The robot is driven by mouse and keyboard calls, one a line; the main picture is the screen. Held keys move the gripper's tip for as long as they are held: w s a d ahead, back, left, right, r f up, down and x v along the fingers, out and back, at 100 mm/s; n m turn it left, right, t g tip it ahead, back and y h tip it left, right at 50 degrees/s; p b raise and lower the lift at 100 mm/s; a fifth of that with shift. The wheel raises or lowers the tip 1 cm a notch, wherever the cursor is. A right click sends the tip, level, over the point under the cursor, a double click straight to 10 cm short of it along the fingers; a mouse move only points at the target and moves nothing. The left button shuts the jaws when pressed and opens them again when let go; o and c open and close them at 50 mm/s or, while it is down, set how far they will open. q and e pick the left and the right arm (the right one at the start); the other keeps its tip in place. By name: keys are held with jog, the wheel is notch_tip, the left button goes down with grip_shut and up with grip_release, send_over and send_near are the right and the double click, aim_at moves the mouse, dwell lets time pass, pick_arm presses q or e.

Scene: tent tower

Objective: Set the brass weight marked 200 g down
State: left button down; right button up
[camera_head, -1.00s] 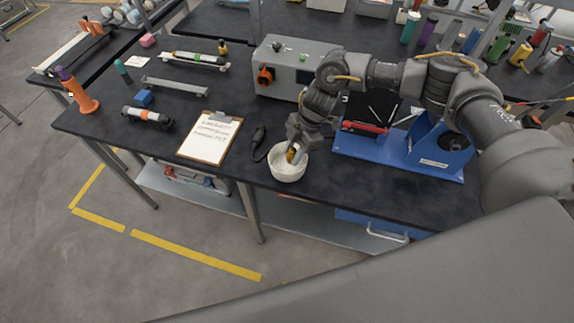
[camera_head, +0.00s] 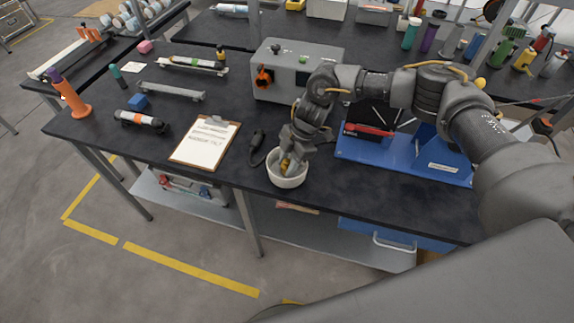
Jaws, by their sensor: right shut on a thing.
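My right gripper (camera_head: 288,166) points down into a white bowl (camera_head: 287,181) near the front edge of the black workbench. It is shut on a small brass-coloured weight (camera_head: 284,163), which shows between the fingers at the bowl's opening. The fingers hide part of the weight, and its marking is too small to read. I cannot tell whether the weight touches the bowl's bottom. My left gripper is not in view.
A clipboard (camera_head: 205,143) and a dark handheld tool (camera_head: 257,146) lie left of the bowl. A blue-based rig (camera_head: 385,155) stands right of it, and a grey box with an orange knob (camera_head: 291,88) behind. The black bench (camera_head: 240,200) ends just in front of the bowl.

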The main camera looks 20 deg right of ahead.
jog(key=shift+f, duration=0.15)
jog(key=o, duration=1.2)
jog(key=shift+r, duration=0.25)
jog(key=shift+d+r, duration=0.1)
jog(key=shift+r, duration=0.15)
jog(key=b+v, duration=0.3)
jog(key=v, duration=0.8)
jog(key=shift+d+r, duration=0.1)
jog(key=shift+r, duration=0.05)
